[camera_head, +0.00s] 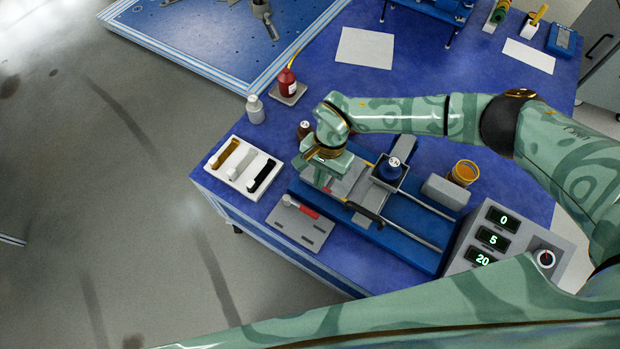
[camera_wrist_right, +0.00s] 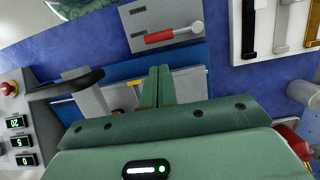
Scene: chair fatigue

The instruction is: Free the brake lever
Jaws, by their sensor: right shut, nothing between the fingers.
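A lever with a red handle (camera_head: 306,210) and pale pivot lies on a grey slotted plate (camera_head: 288,222) at the table's front edge; it also shows in the right wrist view (camera_wrist_right: 165,36). A black-handled lever (camera_head: 366,213) sticks out from the blue test rig (camera_head: 400,228); its black handle also shows in the wrist view (camera_wrist_right: 78,83). I cannot tell which one is the brake lever. My right gripper (camera_head: 323,184) is shut and empty over the rig's left end, apart from the red handle. In the wrist view its fingers (camera_wrist_right: 158,85) are together. My left gripper is out of view.
A white tray (camera_head: 236,185) with tan, grey and black pieces lies left of the rig. A grey control box (camera_head: 485,240) with green displays stands right. Bottles (camera_head: 255,110) and an amber jar (camera_head: 464,173) stand nearby. The table's back middle is mostly clear.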

